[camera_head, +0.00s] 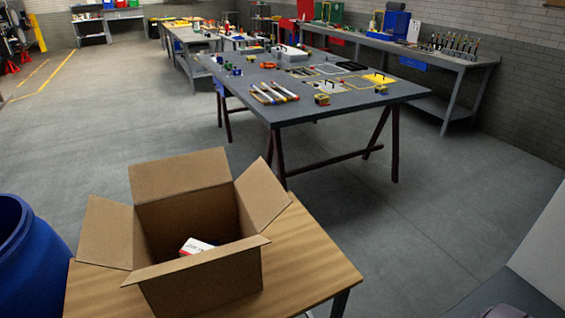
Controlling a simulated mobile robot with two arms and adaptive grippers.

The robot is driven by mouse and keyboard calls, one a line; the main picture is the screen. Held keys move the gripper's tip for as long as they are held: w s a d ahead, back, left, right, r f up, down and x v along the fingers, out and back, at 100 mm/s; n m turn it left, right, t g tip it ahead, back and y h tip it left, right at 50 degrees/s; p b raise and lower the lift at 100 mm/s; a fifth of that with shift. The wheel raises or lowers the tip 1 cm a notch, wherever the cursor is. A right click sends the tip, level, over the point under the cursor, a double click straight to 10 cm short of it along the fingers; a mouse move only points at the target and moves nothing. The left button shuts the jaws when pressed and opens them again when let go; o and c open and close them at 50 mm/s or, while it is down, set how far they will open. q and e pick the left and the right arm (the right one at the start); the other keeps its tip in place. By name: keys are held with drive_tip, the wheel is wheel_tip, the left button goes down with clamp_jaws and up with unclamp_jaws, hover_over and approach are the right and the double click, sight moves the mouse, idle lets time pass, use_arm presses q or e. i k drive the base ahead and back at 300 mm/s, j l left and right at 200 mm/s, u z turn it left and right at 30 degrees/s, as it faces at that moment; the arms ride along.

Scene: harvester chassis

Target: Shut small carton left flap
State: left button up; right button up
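An open cardboard carton (203,288) stands upright on a wooden-topped table. Its left flap (106,232) leans outward to the left, open. Its right flap (262,196) leans outward to the right and up. The far flap (180,174) stands up at the back, and the near flap (197,261) sticks out toward me. A small white and red box (196,246) lies inside the carton; its lower part is hidden by the near side. Neither of my grippers shows in the head view.
The carton's wooden table (311,270) has bare room to the right of the carton. A blue barrel (30,262) stands close on the left. A grey workbench (350,100) with tools is behind, with open floor (420,215) between.

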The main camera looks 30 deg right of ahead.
sight(264, 198)
drive_tip(key=k+l+z, duration=0.1)
drive_tip(key=z, duration=0.25)
drive_tip(key=k+l+z, duration=0.1)
drive_tip(key=l+z, duration=0.25)
